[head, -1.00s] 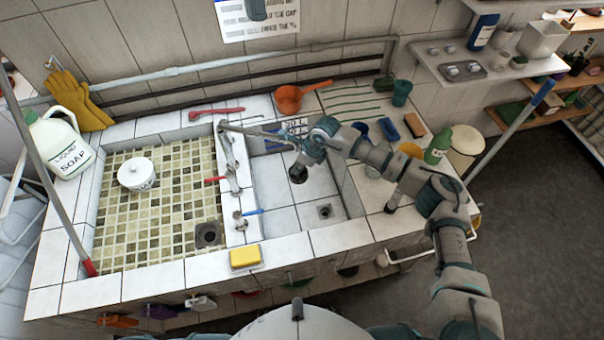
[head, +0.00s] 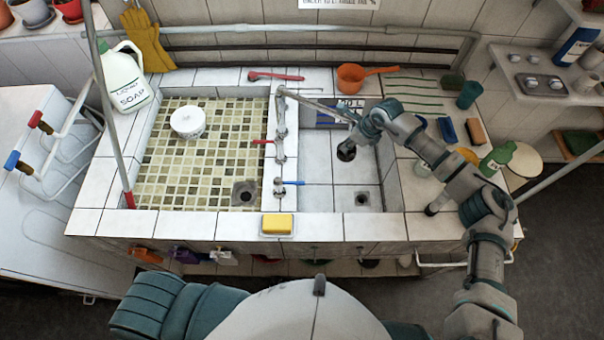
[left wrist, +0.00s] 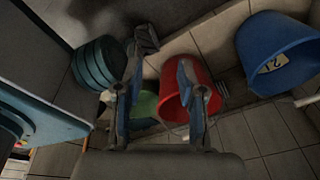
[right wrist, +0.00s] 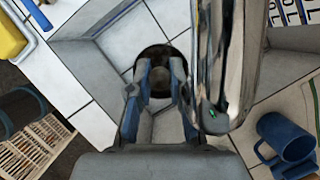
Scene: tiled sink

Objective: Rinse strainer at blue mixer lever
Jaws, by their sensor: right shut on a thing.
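The strainer (head: 346,153) is a small dark round piece, held above the floor of the right basin. My right gripper (head: 352,141) is shut on it; in the right wrist view the strainer (right wrist: 153,54) sits between the fingertips. The mixer's chrome spout (head: 318,103) reaches over the basin just above my right gripper, and it crosses the right wrist view (right wrist: 222,60) close by. The blue mixer lever (head: 293,183) is on the divider between the basins, left of the gripper. I see no clear water stream. My left gripper (left wrist: 160,75) is open and empty in the left wrist view, away from the sink.
A red lever (head: 263,142) is on the divider. A yellow sponge (head: 277,223) lies on the front ledge. A white pot (head: 188,122) stands in the left basin. A blue mug (right wrist: 285,138) is right of the basin. Red (left wrist: 190,85) and blue (left wrist: 280,50) buckets are near my left gripper.

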